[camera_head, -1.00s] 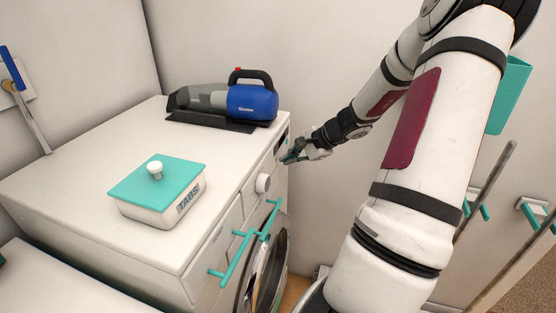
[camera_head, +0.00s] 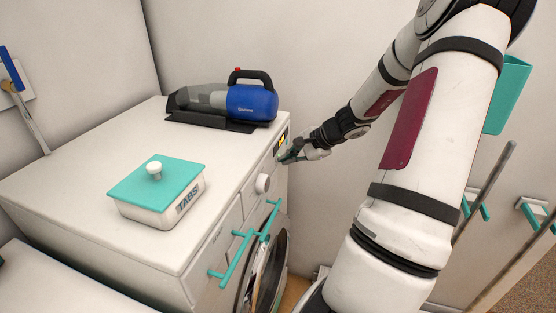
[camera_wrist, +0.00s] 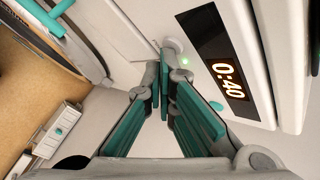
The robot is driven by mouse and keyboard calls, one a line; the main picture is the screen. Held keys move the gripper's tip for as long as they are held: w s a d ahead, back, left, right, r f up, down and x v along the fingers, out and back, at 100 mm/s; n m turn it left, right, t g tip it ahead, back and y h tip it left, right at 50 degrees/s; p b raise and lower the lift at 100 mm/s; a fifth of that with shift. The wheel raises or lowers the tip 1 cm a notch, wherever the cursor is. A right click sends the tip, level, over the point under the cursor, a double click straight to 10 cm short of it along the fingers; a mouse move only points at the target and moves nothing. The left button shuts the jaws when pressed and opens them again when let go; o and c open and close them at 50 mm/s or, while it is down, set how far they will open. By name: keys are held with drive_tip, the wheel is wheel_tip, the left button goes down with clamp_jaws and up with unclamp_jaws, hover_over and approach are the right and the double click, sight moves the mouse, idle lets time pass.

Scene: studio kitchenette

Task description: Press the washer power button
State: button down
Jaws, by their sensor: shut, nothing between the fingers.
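The white washer (camera_head: 90,190) stands at the left in the head view, its control panel facing right. Its display (camera_wrist: 226,80) reads 0:40 in lit digits in the wrist view, and a small green light (camera_wrist: 183,61) glows beside it. My gripper (camera_head: 285,157) is shut and empty, fingertips at the panel just below the display. In the wrist view my gripper (camera_wrist: 165,65) points at a pale round button (camera_wrist: 175,45) by the green light. The tips seem to touch or nearly touch it; exact contact is unclear.
A blue handheld vacuum (camera_head: 250,103) and a teal-lidded TABS box (camera_head: 150,205) stand on the washer top. A white dial (camera_head: 262,183) and teal handle bars (camera_head: 235,258) project from the front. A wall is close behind my gripper.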

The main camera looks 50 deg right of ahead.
drive_tip(key=shift+s+d, duration=0.2)
drive_tip(key=shift+s, duration=0.35)
drive_tip(key=s, duration=0.1)
drive_tip(key=s+d+p, duration=0.1)
drive_tip(key=s, duration=0.1)
drive_tip(key=s+d+p, duration=0.1)
drive_tip(key=s, duration=0.1)
drive_tip(key=shift+s+d, duration=0.15)
drive_tip(key=shift+s, duration=0.1)
drive_tip(key=shift+s, duration=0.1)
idle(0.6)
